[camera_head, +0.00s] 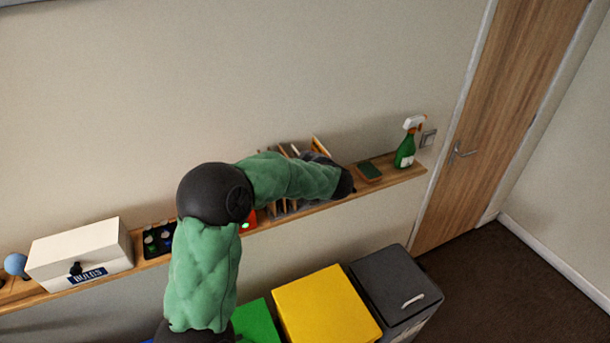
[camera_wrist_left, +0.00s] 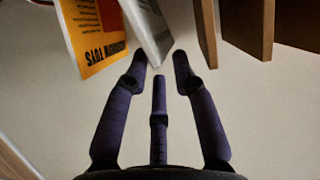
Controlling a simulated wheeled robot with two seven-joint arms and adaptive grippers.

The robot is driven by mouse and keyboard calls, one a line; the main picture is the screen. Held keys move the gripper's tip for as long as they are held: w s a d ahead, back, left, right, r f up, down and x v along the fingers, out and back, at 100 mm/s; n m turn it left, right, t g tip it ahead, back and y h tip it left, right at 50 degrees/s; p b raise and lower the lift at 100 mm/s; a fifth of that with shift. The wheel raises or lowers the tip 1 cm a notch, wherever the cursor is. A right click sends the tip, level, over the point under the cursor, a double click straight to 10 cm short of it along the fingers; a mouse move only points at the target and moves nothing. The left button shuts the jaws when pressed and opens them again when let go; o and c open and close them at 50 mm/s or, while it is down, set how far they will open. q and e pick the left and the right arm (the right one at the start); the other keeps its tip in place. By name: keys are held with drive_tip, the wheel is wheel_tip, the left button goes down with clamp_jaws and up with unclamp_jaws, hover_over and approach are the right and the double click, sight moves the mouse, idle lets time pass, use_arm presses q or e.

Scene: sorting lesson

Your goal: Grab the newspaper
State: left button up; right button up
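In the left wrist view, a thin grey-white item (camera_wrist_left: 149,28), perhaps the newspaper, stands with its lower corner at the fingertips of my left gripper (camera_wrist_left: 160,62). The dark fingers are spread, with one on each side of that corner and a third below; I see no clear grip. An orange and white booklet (camera_wrist_left: 97,38) with printed text stands just left of it. In the head view my green left arm reaches to an upright rack (camera_head: 283,207) on the wall shelf and hides much of it. The gripper itself is not clear there. My right gripper is not in view.
Wooden dividers (camera_wrist_left: 256,25) stand right of the fingers. The shelf (camera_head: 395,172) also holds a white box (camera_head: 75,250), a green sponge (camera_head: 370,170) and a spray bottle (camera_head: 405,152). Below are a yellow bin (camera_head: 325,305), a grey bin (camera_head: 395,285) and a green bin (camera_head: 256,322).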

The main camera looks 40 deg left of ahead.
use_arm(q)
drive_tip(key=shift+f+x, duration=0.15)
drive_tip(key=shift+x, duration=1.55)
drive_tip(key=shift+f+x, duration=0.15)
drive_tip(key=shift+x, duration=1.5)
drive_tip(key=shift+s+d, duration=0.1)
clamp_jaws()
